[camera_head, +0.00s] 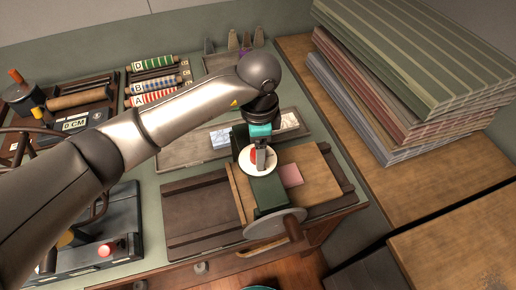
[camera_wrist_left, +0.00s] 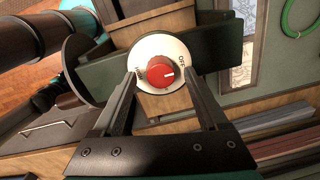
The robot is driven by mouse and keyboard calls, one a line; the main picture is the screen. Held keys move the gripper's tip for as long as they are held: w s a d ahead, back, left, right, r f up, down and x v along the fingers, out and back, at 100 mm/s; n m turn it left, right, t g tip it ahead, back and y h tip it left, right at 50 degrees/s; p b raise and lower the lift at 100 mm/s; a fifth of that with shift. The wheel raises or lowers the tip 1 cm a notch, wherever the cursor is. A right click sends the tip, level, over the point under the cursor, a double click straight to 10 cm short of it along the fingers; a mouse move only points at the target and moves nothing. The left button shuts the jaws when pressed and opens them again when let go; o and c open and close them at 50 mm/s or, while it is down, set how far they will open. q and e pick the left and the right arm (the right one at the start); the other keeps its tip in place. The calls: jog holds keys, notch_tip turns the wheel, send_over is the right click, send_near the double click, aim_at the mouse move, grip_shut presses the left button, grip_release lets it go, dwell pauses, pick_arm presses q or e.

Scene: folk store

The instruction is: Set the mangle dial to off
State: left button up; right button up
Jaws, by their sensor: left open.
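The mangle dial is a round white plate (camera_head: 246,168) with a red knob (camera_head: 254,155), on the dark green mangle frame (camera_head: 268,193). My left gripper (camera_head: 261,158) is open over the dial. Its fingers (camera_wrist_left: 160,77) stand on either side of the knob, apart from it. My right gripper is in neither view.
A handwheel (camera_head: 276,223) is on the mangle's near side, with wooden boards (camera_head: 198,212) to its left. A pink cloth (camera_head: 291,175) lies on the wooden board to the right. Stacked striped fabrics (camera_head: 400,75) stand at the right. Labelled rolls (camera_head: 153,88) lie at the back left.

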pick_arm(q)
notch_tip(320, 180, up, 14)
jog(key=shift+s, duration=0.3)
jog(key=shift+f, duration=0.1)
dwell(0.3)
